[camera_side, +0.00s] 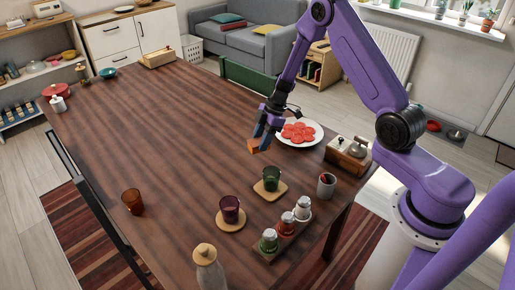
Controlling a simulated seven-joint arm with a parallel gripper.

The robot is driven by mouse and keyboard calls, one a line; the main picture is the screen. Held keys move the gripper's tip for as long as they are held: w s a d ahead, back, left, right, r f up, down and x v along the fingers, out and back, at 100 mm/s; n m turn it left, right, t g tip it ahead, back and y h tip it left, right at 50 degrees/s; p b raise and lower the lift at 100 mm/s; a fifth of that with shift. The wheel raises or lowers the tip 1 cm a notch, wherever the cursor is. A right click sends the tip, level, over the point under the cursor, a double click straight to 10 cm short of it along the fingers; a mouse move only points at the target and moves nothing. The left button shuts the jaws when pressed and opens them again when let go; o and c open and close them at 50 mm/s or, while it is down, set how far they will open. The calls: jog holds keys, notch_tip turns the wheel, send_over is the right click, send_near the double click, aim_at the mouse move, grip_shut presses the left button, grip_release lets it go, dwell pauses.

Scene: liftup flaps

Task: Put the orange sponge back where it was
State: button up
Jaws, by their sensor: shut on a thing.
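The orange sponge (254,146) is a small orange block near the middle right of the table. My gripper (260,139) is shut on it and points down, just left of a white plate. The view is too small to tell whether the sponge touches the table or hangs just above it. The fingers hide part of the sponge.
The plate (314,140) with red slices is right of my gripper. A green glass (272,178) and a dark red glass (230,209) stand on coasters in front. A shaker rack (262,256), wooden box (336,157) and amber glass (132,201) stand around. The table's left middle (160,130) is clear.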

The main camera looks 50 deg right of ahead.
jog(key=s+a+r, duration=0.2)
jog(key=a+r, duration=0.1)
jog(key=a, duration=0.9)
jog(key=s+a+r, duration=0.2)
jog(key=s+a, duration=0.1)
jog(key=a, duration=0.9)
jog(key=w+a+f, duration=0.2)
jog(key=w, duration=0.2)
jog(key=w+a+f, duration=0.1)
jog(key=w+f, duration=0.2)
jog(key=w+a+f, duration=0.2)
jog(key=w+f, duration=0.1)
jog(key=w, duration=0.1)
jog(key=shift+w+a+f, duration=0.2)
jog(key=shift+w+a, duration=0.1)
jog(key=shift+w, duration=0.05)
jog(key=shift+w+a+f, duration=0.25)
jog(key=shift+w+f, duration=0.3)
jog(key=shift+f, duration=1.65)
jog(key=shift+f, duration=0.15)
jog(key=o, duration=1.2)
